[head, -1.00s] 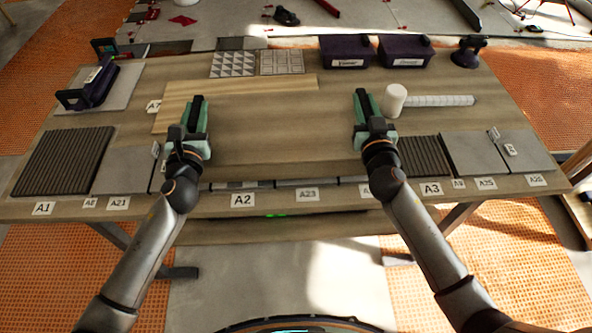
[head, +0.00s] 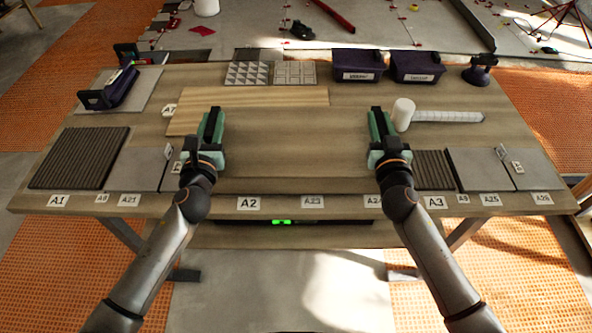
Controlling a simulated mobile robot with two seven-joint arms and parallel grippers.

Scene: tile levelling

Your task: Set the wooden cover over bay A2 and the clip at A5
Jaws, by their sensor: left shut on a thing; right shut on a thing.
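A wide, flat wooden cover (head: 295,152) spans the space between my two grippers, behind the A2 label (head: 248,204). Its colour is close to the table's. My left gripper (head: 211,128) is shut on its left edge and my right gripper (head: 379,130) on its right edge. The cover looks level and hides bay A2. I cannot tell whether it rests on the table or sits slightly above it. I cannot make out a clip or a label reading A5; small upright tags stand near the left gripper (head: 177,166) and at the right (head: 504,153).
A lighter wooden board (head: 250,98) lies just behind the cover by label A7. Ribbed dark panels lie at left (head: 80,158) and right (head: 434,168). Purple bins (head: 358,64) stand at the back.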

